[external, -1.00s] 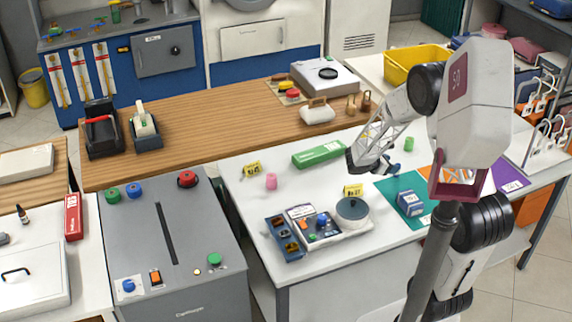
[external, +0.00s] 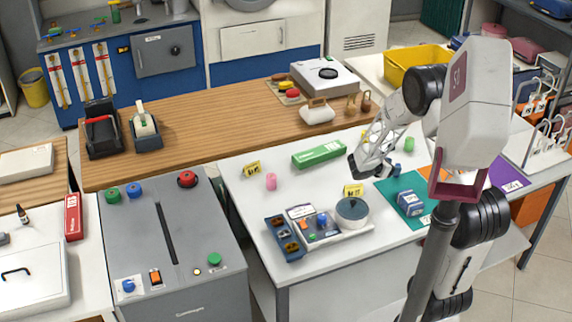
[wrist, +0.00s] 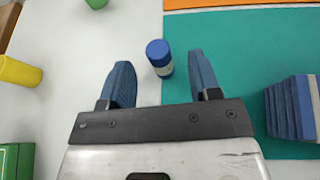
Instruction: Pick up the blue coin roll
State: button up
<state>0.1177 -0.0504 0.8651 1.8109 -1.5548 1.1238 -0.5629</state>
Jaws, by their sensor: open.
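The blue coin roll (wrist: 159,58) is a short blue cylinder with a pale band. In the wrist view it stands at the edge of the teal mat (wrist: 225,100), on the white tabletop side. In the external view it shows small and blue (external: 396,170) beside my gripper (external: 371,171). In the wrist view my gripper (wrist: 161,70) is open and empty, with one blue finger on each side.
A blue banded stack (wrist: 293,108) lies on the teal mat. A yellow roll (wrist: 18,71), a green roll (wrist: 96,3) and a green box (wrist: 16,160) stand around the left side.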

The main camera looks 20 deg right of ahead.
jog(key=shift+d, duration=0.15)
jog(key=shift+x, duration=2.6)
jog(key=shift+w+r, duration=0.1)
jog(key=shift+c, duration=0.3)
grip_shut()
